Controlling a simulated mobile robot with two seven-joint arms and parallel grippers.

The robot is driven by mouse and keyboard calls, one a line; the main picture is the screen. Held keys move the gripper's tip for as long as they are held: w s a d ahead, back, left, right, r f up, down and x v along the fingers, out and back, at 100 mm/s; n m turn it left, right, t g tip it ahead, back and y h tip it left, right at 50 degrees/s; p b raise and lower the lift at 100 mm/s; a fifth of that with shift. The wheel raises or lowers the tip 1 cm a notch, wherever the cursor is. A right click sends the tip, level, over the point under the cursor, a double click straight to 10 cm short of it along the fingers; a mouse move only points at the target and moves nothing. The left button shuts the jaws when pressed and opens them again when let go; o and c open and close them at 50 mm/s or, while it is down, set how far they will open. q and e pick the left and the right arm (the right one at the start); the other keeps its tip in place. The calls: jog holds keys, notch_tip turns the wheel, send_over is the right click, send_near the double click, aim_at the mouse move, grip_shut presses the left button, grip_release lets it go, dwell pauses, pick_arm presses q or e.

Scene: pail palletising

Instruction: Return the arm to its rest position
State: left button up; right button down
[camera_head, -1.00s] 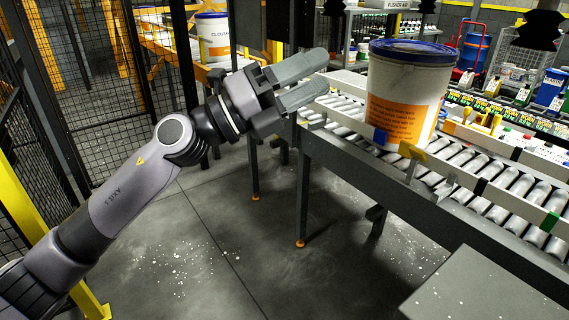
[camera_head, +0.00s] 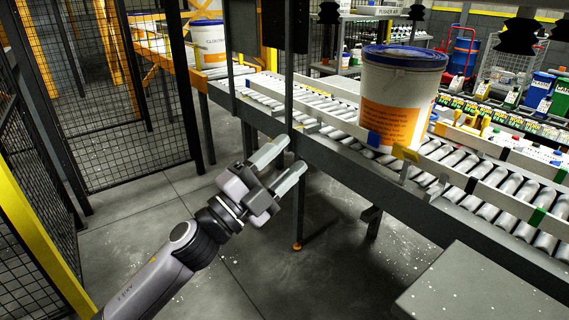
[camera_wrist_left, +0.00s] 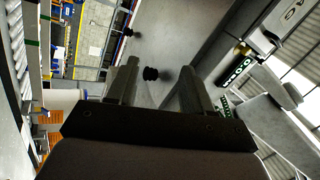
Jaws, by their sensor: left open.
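My left gripper (camera_head: 280,166) is open and empty. In the head view it is in front of the near side of the conveyor, below the height of the rollers, with its fingers pointing up and to the right. In the left wrist view its two fingers (camera_wrist_left: 152,92) stand apart with nothing between them. A white pail (camera_head: 400,96) with a blue lid and orange label stands upright on the conveyor, to the right of the gripper and apart from it. My right gripper is not in view.
The roller conveyor (camera_head: 470,205) runs from back left to front right. A second pail (camera_head: 209,44) stands further back. Mesh fencing (camera_head: 115,110) is at the left. A grey flat surface (camera_head: 480,290) is at the lower right. Bare floor (camera_head: 240,265) lies below the arm.

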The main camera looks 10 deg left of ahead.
pick_arm(q)
jog(key=shift+f, duration=0.25)
jog(key=s+a+f+n+g+y, duration=0.1)
jog(key=s+a+f+n+y, duration=0.25)
jog(key=f+n, duration=0.45)
jog(key=s+a+f+n+g+y, duration=0.1)
jog(key=s+a+f+n+y, duration=0.3)
jog(key=f, duration=0.7)
jog(key=s+a+f+n+g+y, duration=0.1)
jog(key=s+a+f+n+y, duration=0.3)
jog(key=f, duration=0.6)
jog(key=s+a+f+n+g+y, duration=0.1)
jog(key=s+f+n+g+y, duration=0.1)
jog(key=s+f, duration=0.6)
jog(key=s+n+g+p, duration=0.1)
jog(key=s+n, duration=0.1)
jog(key=s, duration=0.2)
jog(key=shift+a+n, duration=0.3)
jog(key=shift+a, duration=0.1)
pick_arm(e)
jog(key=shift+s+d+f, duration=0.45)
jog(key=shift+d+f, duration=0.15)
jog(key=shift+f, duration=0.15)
